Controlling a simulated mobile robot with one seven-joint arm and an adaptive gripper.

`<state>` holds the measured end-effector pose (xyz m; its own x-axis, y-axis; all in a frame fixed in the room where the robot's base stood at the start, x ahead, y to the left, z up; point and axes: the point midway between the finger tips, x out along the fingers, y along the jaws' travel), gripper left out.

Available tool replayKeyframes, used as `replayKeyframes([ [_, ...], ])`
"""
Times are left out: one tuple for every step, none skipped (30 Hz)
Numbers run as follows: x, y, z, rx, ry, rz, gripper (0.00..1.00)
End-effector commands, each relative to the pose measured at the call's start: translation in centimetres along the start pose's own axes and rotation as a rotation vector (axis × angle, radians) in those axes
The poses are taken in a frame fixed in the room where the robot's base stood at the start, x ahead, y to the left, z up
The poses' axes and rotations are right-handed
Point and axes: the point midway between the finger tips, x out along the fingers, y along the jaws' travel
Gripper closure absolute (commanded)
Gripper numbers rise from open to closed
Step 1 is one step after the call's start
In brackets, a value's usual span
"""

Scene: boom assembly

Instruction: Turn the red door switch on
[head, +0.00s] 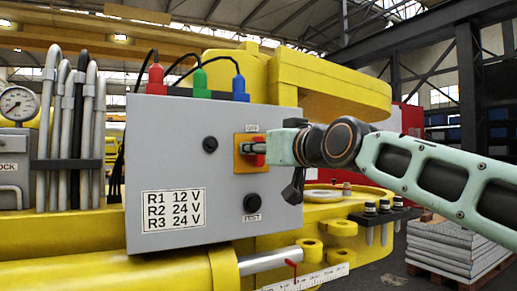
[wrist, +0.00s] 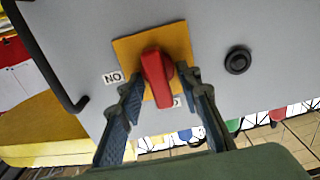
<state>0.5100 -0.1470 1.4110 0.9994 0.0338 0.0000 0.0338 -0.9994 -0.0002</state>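The red door switch (wrist: 157,75) is a knob on an orange square plate (wrist: 181,42) on the front of a grey control box (head: 150,130). In the wrist view its handle lies roughly along the picture's height, between my two fingers. My gripper (wrist: 163,84) is open, with a fingertip on each side of the handle and apparent gaps. In the head view my gripper (head: 270,149) reaches the plate from the right and hides part of the switch.
The box carries a black button (head: 210,144), a TEST knob (head: 251,202), and red, green and blue connectors (head: 200,80) with cables on top. Yellow boom parts (head: 330,85) surround it. A gauge (head: 17,104) and grey hoses stand at left.

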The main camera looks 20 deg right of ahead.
Motion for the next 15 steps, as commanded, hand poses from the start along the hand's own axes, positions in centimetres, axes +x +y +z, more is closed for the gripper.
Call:
replayKeyframes([
  [0.12, -0.02, -0.02, 0.000, 0.000, 0.000, 0.68],
  [0.15, -0.01, -0.01, 0.000, 0.000, 0.000, 0.68],
  [0.17, -0.01, -0.01, 0.000, 0.000, 0.000, 0.68],
  [0.17, 0.00, -0.01, 0.000, 0.000, 0.000, 0.68],
  [0.16, 0.00, 0.00, 0.000, 0.000, 0.000, 0.68],
  [0.16, 0.00, 0.00, 0.000, 0.000, 0.000, 0.68],
  [0.16, 0.00, 0.00, 0.000, 0.000, 0.000, 0.68],
  [0.15, 0.00, 0.01, 0.000, 0.000, 0.000, 0.68],
  [0.15, 0.00, 0.01, 0.000, 0.000, 0.000, 0.71],
  [0.15, 0.00, 0.01, 0.000, 0.000, 0.000, 0.75],
  [0.14, -0.01, 0.01, 0.000, 0.000, 0.000, 0.78],
  [0.14, -0.01, 0.02, 0.000, 0.000, 0.000, 0.82],
  [0.14, -0.01, 0.02, 0.000, 0.000, 0.000, 0.86],
  [0.14, -0.01, 0.02, 0.000, 0.000, 0.000, 0.89],
  [0.14, -0.01, 0.02, 0.000, 0.000, 0.000, 0.93],
])
